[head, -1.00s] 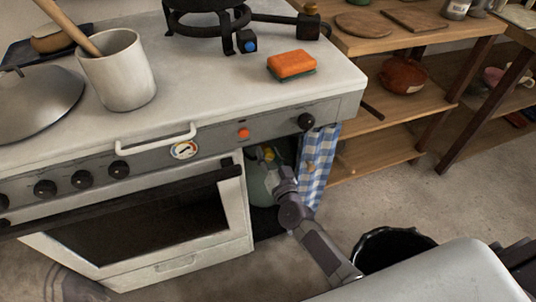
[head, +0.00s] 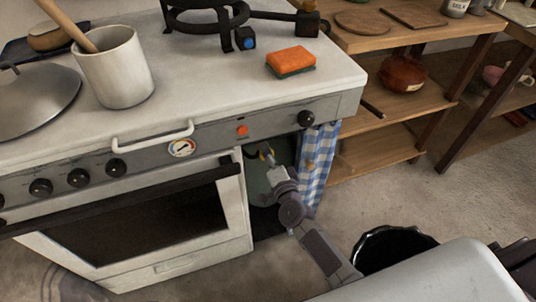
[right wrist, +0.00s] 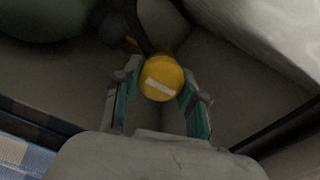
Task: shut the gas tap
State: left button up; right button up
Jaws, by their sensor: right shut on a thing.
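The gas tap is a round yellow knob (right wrist: 161,78) with a white bar on its face. The bar lies nearly level, sloping slightly down to the right. My right gripper (right wrist: 158,92) has its two fingers on either side of the knob and is shut on it. In the head view, my right gripper (head: 268,161) reaches into the open bay at the cooker's right end. A grey-green gas bottle (head: 257,188) stands in that bay, mostly hidden by shadow and my arm. My left gripper is not in view.
A blue checked curtain (head: 317,165) hangs at the bay's right side. The cooker (head: 215,88) stands left, with an orange sponge (head: 291,61) and a pot (head: 116,70) on top. A black bin (head: 392,250) stands on the floor.

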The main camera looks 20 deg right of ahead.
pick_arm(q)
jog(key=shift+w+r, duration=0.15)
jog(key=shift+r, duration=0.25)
pick_arm(e)
jog(key=shift+m, duration=0.5)
jog(key=o, duration=1.1)
jog(key=shift+o, duration=0.2)
jog(key=s, duration=1.2)
jog(key=shift+d, duration=0.2)
